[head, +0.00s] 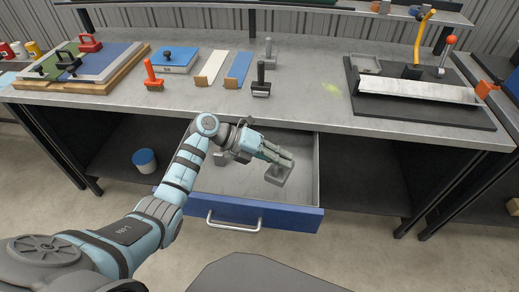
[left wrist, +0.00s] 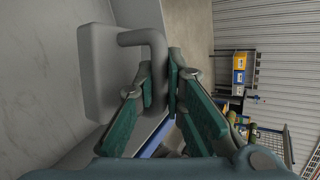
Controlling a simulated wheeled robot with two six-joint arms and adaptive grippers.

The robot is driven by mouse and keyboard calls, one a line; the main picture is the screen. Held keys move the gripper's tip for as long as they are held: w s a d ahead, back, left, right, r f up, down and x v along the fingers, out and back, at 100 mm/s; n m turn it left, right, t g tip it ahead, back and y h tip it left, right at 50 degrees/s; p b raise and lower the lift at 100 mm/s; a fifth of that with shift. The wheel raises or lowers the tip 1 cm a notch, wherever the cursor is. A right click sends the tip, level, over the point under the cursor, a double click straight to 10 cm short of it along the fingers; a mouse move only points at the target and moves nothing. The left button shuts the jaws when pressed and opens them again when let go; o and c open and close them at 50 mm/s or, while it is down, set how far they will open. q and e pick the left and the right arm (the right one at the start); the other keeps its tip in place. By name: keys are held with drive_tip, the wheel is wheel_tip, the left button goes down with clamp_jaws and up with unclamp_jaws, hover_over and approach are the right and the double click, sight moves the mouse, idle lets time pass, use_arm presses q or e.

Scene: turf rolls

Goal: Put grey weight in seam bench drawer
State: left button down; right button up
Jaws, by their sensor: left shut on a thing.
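The seam bench drawer (head: 235,212), with a blue front and a pale handle, is pulled open below the bench top. My left gripper (head: 284,157) reaches down into it and is shut on the handle of the grey weight (head: 279,173). The weight is over the right part of the drawer; I cannot tell if its base touches the drawer floor. In the left wrist view, the weight (left wrist: 104,75) is a grey block whose bent bar handle passes between the green finger pads of my left gripper (left wrist: 172,82). My right gripper is not in view.
A blue and white tub (head: 145,161) stands on the lower shelf.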

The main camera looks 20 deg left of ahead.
sight(282, 179)
use_arm(q)
drive_tip(key=shift+d, duration=0.55)
drive_tip(key=shift+d+f+m+g, duration=0.15)
drive_tip(key=shift+m+g, duration=0.15)
wheel_tip(282, 179, down, 6)
drive_tip(key=b, duration=0.6)
drive_tip(key=shift+f, duration=0.25)
drive_tip(key=shift+f+b, duration=0.55)
drive_tip(key=shift+b, duration=0.1)
drive_tip(key=c, duration=1.6)
unclamp_jaws()
drive_tip(key=shift+s, duration=0.1)
drive_tip(key=shift+f, duration=0.1)
